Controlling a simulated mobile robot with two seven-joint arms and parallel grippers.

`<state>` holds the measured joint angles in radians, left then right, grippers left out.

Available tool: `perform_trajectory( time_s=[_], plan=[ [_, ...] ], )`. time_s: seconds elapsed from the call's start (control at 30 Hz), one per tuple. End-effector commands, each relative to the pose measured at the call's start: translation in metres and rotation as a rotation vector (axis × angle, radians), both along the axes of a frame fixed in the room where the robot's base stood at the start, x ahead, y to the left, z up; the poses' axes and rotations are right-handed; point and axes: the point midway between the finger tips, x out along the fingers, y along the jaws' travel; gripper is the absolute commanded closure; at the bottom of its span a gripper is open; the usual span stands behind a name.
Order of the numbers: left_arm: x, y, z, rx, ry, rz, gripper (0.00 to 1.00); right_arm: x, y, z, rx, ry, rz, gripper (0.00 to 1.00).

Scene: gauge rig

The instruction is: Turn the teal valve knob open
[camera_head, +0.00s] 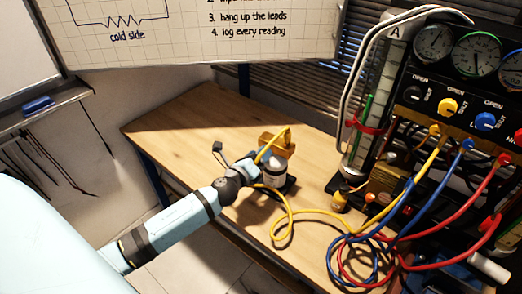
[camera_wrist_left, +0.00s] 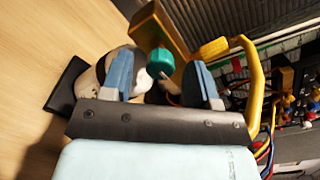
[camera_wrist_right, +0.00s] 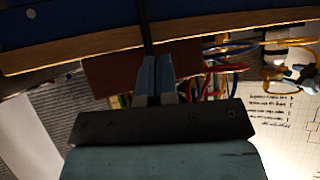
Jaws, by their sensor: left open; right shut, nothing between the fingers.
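The teal valve knob (camera_wrist_left: 159,63) shows in the left wrist view, between the spread blue fingers of my left gripper (camera_wrist_left: 161,75). The gripper is open, and I cannot tell whether either finger touches the knob. The knob is beside a brass-coloured block (camera_wrist_left: 160,28) and a white rounded body (camera_wrist_left: 124,64) on a dark base. In the head view my left gripper (camera_head: 262,158) reaches the brass block (camera_head: 278,145) and white body (camera_head: 273,179); the knob is hidden there. My right gripper (camera_wrist_right: 157,72) is shut and empty in the right wrist view.
A yellow hose (camera_head: 275,212) loops over the wooden table (camera_head: 190,120). Blue (camera_head: 342,262) and red hoses tangle at the right. A gauge panel (camera_head: 456,72) with several knobs and a clear column (camera_head: 370,125) stand behind them. The table's left part is clear.

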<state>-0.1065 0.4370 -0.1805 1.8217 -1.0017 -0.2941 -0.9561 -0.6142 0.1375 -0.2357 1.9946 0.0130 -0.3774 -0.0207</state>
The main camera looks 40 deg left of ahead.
Motion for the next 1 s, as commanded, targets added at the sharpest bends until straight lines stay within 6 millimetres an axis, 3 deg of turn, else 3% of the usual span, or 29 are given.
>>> perform_trajectory(
  time_s=[0.13,0.43,0.47,0.67,1.0],
  plan=[
    [0.0114,0.0003,0.0004,-0.001,-0.001,0.001,0.45,0.0001,-0.0009,0.0015,-0.002,0.001,0.0,1.0],
    [0.0135,0.0003,-0.0002,-0.001,0.0,0.0,0.45,-0.0001,-0.0018,0.0006,-0.003,0.001,-0.001,1.0],
    [0.0135,0.0002,-0.0001,-0.001,0.0,0.0,0.47,-0.0001,-0.0018,0.0006,-0.003,0.001,-0.001,1.0],
    [0.0134,0.0003,-0.0002,-0.001,0.0,0.0,0.93,-0.0001,-0.0017,0.0005,-0.003,0.002,-0.001,1.0],
    [0.0132,0.0,-0.0006,-0.038,-0.001,0.0,0.94,-0.0003,-0.0013,-0.0003,-0.003,0.002,0.0,1.0]
  ],
)
